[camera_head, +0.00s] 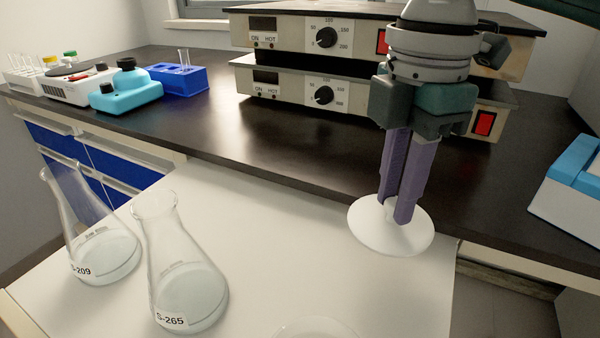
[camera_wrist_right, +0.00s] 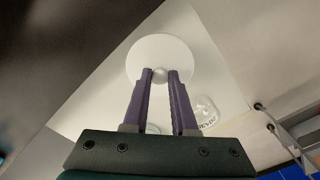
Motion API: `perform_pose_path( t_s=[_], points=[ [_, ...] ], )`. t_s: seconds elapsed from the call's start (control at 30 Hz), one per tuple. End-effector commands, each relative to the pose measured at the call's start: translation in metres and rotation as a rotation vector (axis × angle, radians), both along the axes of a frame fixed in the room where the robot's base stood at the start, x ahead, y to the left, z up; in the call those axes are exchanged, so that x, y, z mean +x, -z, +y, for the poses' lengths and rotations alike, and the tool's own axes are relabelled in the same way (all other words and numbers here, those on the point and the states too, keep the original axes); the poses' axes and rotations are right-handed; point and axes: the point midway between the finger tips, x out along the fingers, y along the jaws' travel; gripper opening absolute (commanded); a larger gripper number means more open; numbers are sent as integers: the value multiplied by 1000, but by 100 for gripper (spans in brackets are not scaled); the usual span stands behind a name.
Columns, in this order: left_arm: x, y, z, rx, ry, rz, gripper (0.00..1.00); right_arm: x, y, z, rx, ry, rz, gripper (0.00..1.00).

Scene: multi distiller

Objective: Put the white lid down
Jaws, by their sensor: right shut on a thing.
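The white lid (camera_head: 376,232) is a round white disc with a small knob. My right gripper (camera_head: 399,208) points down and is shut on its knob, with the lid below the purple fingers. In the right wrist view the round lid (camera_wrist_right: 160,50) and its pale knob show between the fingertips of the gripper (camera_wrist_right: 160,76). In the head view the lid appears over the right part of the white board (camera_head: 270,220), near the dark bench edge. I cannot tell whether it touches the surface. My left gripper is not in view.
Two flasks with pale liquid, S-209 (camera_head: 105,250) and S-265 (camera_head: 188,290), stand at the left on the white board. A clear round rim (camera_head: 318,328) shows at the bottom edge. Two stacked hot plates (camera_head: 290,85) stand behind the gripper. The middle of the board is clear.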

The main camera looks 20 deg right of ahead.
Motion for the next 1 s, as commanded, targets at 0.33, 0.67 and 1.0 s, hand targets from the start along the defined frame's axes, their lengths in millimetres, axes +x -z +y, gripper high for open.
perform_pose_path(
  t_s=[0.33, 0.67, 1.0],
  points=[
    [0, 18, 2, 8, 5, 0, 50, -1, 52, 1, 0, -1, 2, 0],
    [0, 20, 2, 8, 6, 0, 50, 0, 63, 0, 0, -1, -1, 0],
    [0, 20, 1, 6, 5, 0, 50, 0, 66, 0, 0, -1, 0, 41]
  ],
)
